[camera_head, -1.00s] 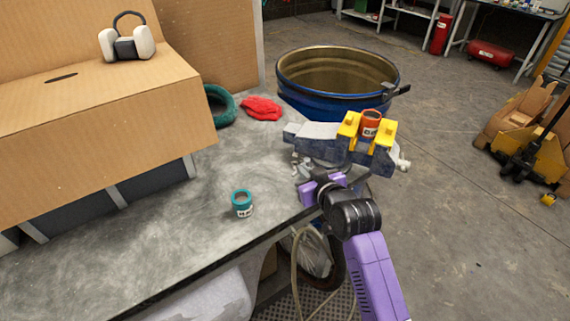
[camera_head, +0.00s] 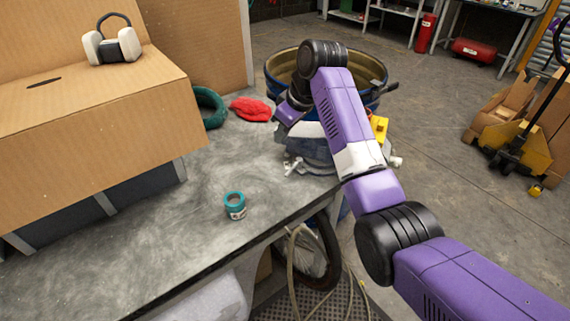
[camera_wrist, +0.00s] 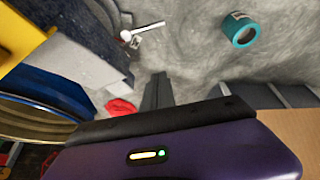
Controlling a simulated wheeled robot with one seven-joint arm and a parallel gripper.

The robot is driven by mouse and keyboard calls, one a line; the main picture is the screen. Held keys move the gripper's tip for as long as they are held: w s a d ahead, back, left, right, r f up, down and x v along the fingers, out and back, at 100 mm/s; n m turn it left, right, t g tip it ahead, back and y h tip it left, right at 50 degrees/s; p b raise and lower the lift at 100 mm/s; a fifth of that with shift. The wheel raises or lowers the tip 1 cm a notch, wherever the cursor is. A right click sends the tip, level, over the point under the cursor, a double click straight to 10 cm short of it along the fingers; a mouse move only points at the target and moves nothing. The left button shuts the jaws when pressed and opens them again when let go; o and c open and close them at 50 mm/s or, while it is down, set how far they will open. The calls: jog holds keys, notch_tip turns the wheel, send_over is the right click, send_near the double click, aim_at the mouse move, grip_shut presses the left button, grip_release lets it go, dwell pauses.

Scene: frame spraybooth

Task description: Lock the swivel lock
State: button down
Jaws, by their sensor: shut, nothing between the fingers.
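The bench vise (camera_head: 312,157) stands at the table's right corner, mostly behind my arm. Part of one yellow jaw (camera_head: 380,127) shows to the right of the arm. The swivel lock, a small pale lever (camera_head: 292,166), sticks out at the vise's base on the left. In the wrist view this lever (camera_wrist: 141,31) is at the top, beside the dark blue vise body (camera_wrist: 75,70). My gripper (camera_head: 283,116) is above the far left side of the vise. In the wrist view its fingers (camera_wrist: 158,88) are shut and empty, apart from the lever.
A teal-topped can (camera_head: 235,204) stands on the grey table (camera_head: 170,235). A blue barrel (camera_head: 275,75) stands behind the vise. A cardboard box (camera_head: 95,125) takes up the left.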

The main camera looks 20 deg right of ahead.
jog(key=shift+s+d+r+g, duration=0.1)
jog(key=shift+s+r+g, duration=0.3)
jog(key=shift+s+g, duration=0.15)
jog(key=shift+f, duration=0.1)
jog(key=p+x, duration=0.1)
jog(key=x, duration=0.8)
jog(key=shift+f, duration=0.4)
jog(key=shift+s+d+f+p, duration=0.2)
jog(key=shift+s+d+p, duration=0.3)
jog(key=shift+s, duration=0.2)
jog(key=shift+s+d+f+p, duration=0.15)
jog(key=shift+s+d+p, duration=0.25)
jog(key=shift+s+d, duration=0.25)
